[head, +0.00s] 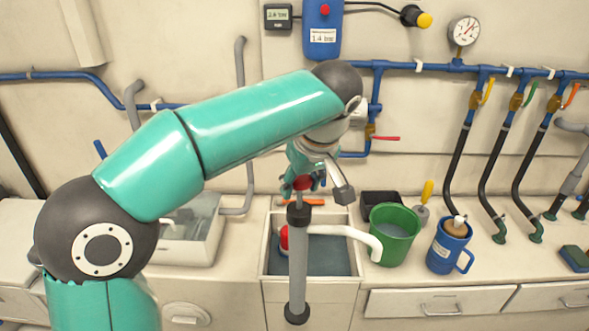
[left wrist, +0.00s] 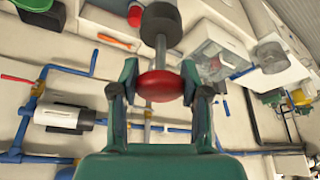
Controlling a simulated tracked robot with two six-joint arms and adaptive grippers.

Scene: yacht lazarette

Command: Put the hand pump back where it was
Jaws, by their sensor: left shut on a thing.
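The hand pump (head: 298,262) is a grey tube with black end caps, a red knob on its rod and a white curved spout (head: 345,233). My left gripper (head: 303,183) is shut on the red knob; the left wrist view shows the knob (left wrist: 160,86) between the fingers, with the rod and black cap beyond. The pump hangs roughly upright in front of the open bin (head: 265,250), overlapping its front edge in the picture. Its spout points right, its tip overlapping the green bucket (head: 394,236); I cannot tell if they touch. My right gripper is not in view.
A red object (head: 284,240) stands in the bin, partly hidden. A blue mug (head: 447,250) with a brush-like thing stands right of the bucket. Black hoses (head: 490,160) and blue pipes line the back wall.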

